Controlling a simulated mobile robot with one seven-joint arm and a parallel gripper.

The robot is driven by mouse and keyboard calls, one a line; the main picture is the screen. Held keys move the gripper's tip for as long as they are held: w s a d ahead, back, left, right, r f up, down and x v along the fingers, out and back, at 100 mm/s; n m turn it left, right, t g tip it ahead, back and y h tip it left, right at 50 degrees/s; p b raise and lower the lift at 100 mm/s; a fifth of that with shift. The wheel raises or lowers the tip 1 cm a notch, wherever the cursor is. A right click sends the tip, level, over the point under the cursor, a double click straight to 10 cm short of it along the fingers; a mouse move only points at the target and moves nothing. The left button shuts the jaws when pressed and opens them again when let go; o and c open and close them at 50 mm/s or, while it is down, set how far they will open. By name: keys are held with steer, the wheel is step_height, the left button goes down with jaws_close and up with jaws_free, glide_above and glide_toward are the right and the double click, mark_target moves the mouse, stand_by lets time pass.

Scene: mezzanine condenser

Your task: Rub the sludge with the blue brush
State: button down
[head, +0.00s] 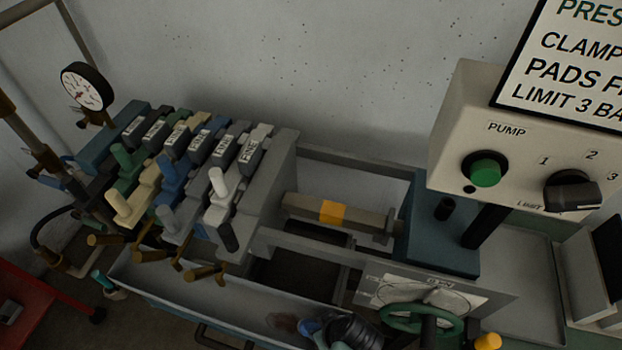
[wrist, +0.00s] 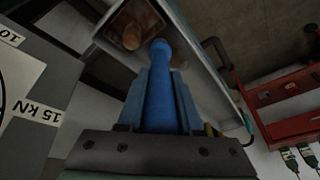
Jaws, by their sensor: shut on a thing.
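My gripper (wrist: 160,80) is shut on the blue brush (wrist: 159,98), whose handle lies lengthwise between the two fingers. In the head view, a bit of the blue brush (head: 311,327) shows at the bottom edge beside my dark gripper (head: 326,334). The sludge (head: 283,322) is a brown patch in the long grey tray, just left of the brush. In the wrist view, the brown sludge (wrist: 130,27) shows ahead and left of the brush's far end. I cannot tell whether they touch. The bristles cannot be made out.
The grey tray (head: 185,291) runs along the front of the press. A green handwheel (head: 399,319) stands close to the right of my gripper. A red cart (head: 42,306) is at the lower left.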

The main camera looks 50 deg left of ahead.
steer(key=shift+w+d, duration=0.15)
steer(key=shift+d, duration=0.2)
step_height(320, 180, up, 6)
steer(key=p, duration=0.5)
steer(key=shift+p, duration=0.35)
step_height(320, 180, up, 3)
steer(key=p, duration=0.3)
stand_by(0.9)
